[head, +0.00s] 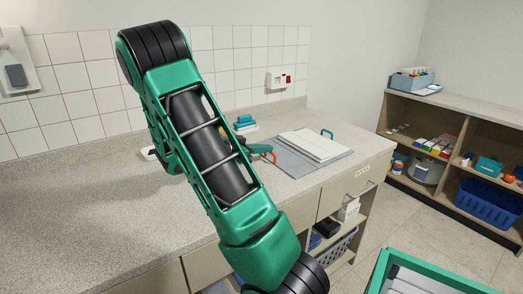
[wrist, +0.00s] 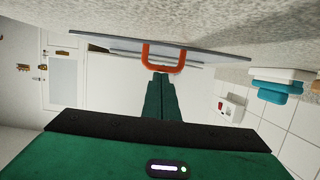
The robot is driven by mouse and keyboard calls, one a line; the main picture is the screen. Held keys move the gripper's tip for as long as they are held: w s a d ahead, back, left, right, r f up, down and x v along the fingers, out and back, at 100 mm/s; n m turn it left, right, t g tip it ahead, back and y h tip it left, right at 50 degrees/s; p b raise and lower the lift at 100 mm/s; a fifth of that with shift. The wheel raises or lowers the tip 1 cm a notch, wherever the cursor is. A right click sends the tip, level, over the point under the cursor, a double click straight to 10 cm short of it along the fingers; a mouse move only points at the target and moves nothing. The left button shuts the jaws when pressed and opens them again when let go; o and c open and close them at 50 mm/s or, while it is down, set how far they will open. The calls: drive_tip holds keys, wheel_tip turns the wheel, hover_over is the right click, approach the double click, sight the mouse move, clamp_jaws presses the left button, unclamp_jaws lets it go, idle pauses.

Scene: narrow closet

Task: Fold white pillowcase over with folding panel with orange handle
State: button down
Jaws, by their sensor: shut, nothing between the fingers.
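The folding board (head: 335,158) is grey and lies flat on the counter, right of my arm. The white pillowcase (head: 308,145) lies on it as a flat, layered rectangle. The orange handle (head: 272,157) stands at the board's left edge, partly covered by my arm. In the wrist view the orange handle (wrist: 148,56) is a loop on the edge of the grey panel (wrist: 205,56). My gripper (wrist: 161,76) is shut and empty, its green fingertips at the handle's opening. Whether they touch it I cannot tell. In the head view my arm hides most of the gripper.
A teal handle (head: 327,133) stands at the board's far side. A stack of teal and white items (head: 245,123) sits behind the gripper, near the tiled wall; it also shows in the wrist view (wrist: 275,88). The counter (head: 60,215) at left is clear. Shelves (head: 455,140) stand at right.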

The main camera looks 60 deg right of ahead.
drive_tip(key=r, duration=0.1)
drive_tip(key=a+r, duration=0.1)
drive_tip(key=r, duration=0.1)
drive_tip(key=shift+w+a, duration=0.3)
drive_tip(key=w+a+f, duration=0.1)
drive_tip(key=a, duration=0.1)
drive_tip(key=a+f, duration=0.2)
drive_tip(key=a, duration=0.1)
drive_tip(key=w+a+f, duration=0.1)
drive_tip(key=a, duration=0.1)
drive_tip(key=shift+w+a+f, duration=0.15)
drive_tip(key=shift+w+f, duration=0.1)
drive_tip(key=shift+w, duration=0.1)
